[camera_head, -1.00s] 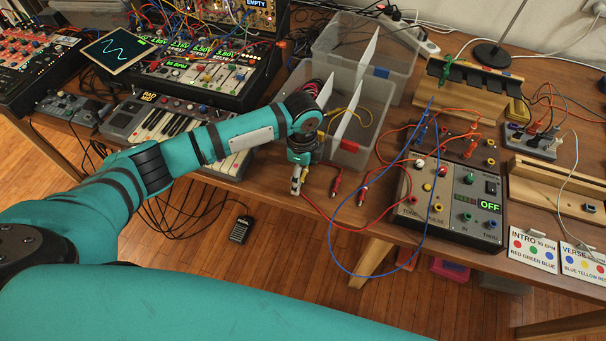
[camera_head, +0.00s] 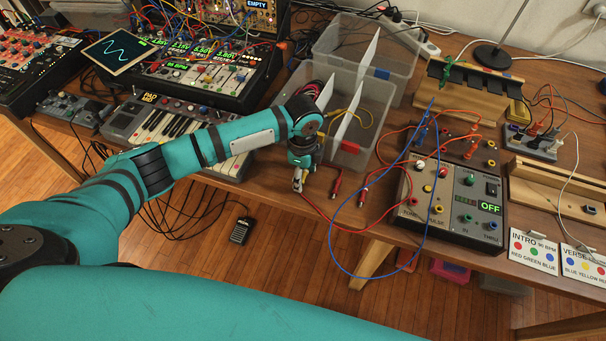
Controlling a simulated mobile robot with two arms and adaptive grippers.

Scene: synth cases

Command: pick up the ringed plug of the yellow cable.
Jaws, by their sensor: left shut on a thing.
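The yellow cable (camera_head: 354,104) lies looped in the clear bin, and part of it is hidden behind my left wrist. I cannot make out its ringed plug. My left gripper (camera_head: 298,187) points down over the table just in front of the bin, near the table's front edge. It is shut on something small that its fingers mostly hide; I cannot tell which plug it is. A red cable (camera_head: 345,232) runs up to just below the fingertips. Red plugs lie to the right, one close by (camera_head: 336,186) and one farther off (camera_head: 362,196). My right gripper is out of view.
The clear bin (camera_head: 348,155) with white dividers stands right behind my gripper. A keyboard (camera_head: 180,128) lies to the left. A grey box with sockets (camera_head: 452,200) stands to the right, with a blue cable (camera_head: 330,245) hanging over the table edge.

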